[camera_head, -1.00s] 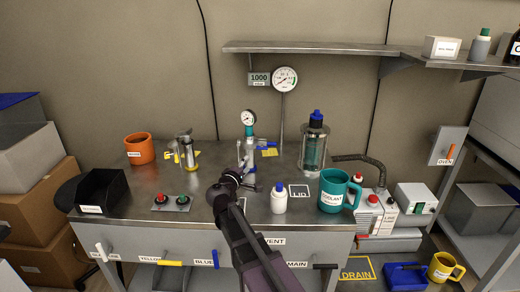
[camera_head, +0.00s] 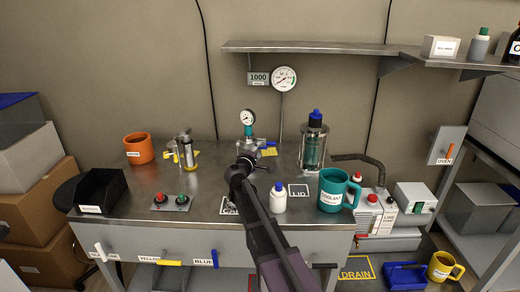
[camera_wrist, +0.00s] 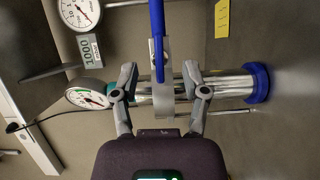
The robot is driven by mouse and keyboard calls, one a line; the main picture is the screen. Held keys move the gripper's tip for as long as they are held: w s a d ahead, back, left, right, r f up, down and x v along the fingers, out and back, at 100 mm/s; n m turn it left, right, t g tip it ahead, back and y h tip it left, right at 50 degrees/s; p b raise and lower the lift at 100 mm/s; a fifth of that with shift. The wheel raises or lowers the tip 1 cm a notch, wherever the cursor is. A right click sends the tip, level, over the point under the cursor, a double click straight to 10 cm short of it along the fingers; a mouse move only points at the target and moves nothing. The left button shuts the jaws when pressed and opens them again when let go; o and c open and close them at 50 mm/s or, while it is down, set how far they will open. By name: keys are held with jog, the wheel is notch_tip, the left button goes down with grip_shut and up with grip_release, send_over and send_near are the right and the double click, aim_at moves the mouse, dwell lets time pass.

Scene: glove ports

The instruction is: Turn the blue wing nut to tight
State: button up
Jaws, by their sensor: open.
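The blue wing nut (camera_head: 268,144) shows as a small blue bar behind my gripper on the bench. In the wrist view it is a long blue bar (camera_wrist: 157,40) running from the top edge down to between my fingertips. My gripper (camera_wrist: 159,78) is open, with one finger on each side of the bar's lower end; I see no clear contact. Behind it are a grey bracket and a shiny metal cylinder (camera_wrist: 232,85) with a blue end ring (camera_wrist: 257,83). In the head view my gripper (camera_head: 249,158) hides most of this fixture.
A gauge (camera_head: 248,117) stands above the fixture. The glass vessel with a blue cap (camera_head: 316,117) stands to the right. A white bottle (camera_head: 279,200) and teal mug (camera_head: 333,189) stand nearer. The bench left of my arm is partly clear.

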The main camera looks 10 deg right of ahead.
aim_at(262, 147)
jog(key=shift+x, duration=1.25)
grip_shut()
